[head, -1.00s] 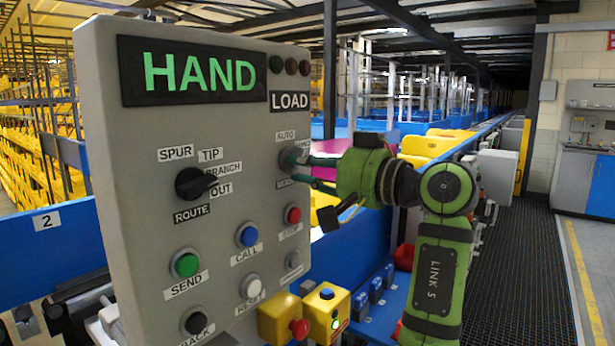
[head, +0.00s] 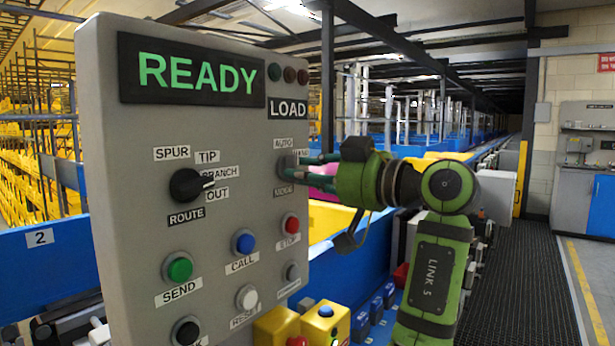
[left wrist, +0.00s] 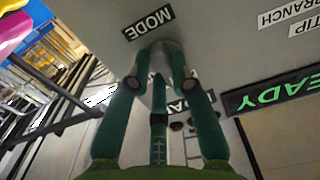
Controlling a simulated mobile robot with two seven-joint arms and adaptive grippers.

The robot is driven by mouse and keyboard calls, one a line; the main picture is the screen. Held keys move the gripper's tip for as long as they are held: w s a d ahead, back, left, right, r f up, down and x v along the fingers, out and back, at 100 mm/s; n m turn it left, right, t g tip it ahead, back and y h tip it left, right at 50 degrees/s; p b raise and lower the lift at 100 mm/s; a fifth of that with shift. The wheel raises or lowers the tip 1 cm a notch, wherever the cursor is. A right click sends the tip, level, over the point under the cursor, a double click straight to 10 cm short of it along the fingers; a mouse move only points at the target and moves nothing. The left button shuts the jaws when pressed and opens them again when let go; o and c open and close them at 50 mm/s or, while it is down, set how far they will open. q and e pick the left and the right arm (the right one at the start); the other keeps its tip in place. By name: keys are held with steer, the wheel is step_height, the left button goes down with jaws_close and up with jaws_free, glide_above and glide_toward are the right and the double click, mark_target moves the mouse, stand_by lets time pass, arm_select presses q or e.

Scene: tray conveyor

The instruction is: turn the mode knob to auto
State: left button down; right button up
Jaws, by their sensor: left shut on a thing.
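The mode knob (head: 285,165) is on the upper right of the grey control panel (head: 135,150). The AUTO label (head: 284,143) is above it and the MODE label (head: 283,190) below. The HAND label beside it is mostly hidden. My left gripper (head: 300,166) is at the panel face, shut on the knob. In the left wrist view its green fingers (left wrist: 158,80) close around the grey knob (left wrist: 160,56). The fingers hide the knob's pointer. The panel's display (head: 197,69) reads READY in green. My right gripper is not in view.
A yellow button box (head: 325,323) stands below. Dark floor matting (head: 510,250) runs clear on the right.

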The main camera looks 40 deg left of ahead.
arm_select(q)
steer(key=shift+r, duration=0.2)
stand_by(0.3)
steer(key=c, duration=1.1)
jaws_free()
steer(key=shift+a+f, duration=0.1)
steer(key=shift+a, duration=0.05)
steer(key=w+d, duration=0.1)
steer(key=d, duration=1.1)
steer(key=shift+w, duration=0.1)
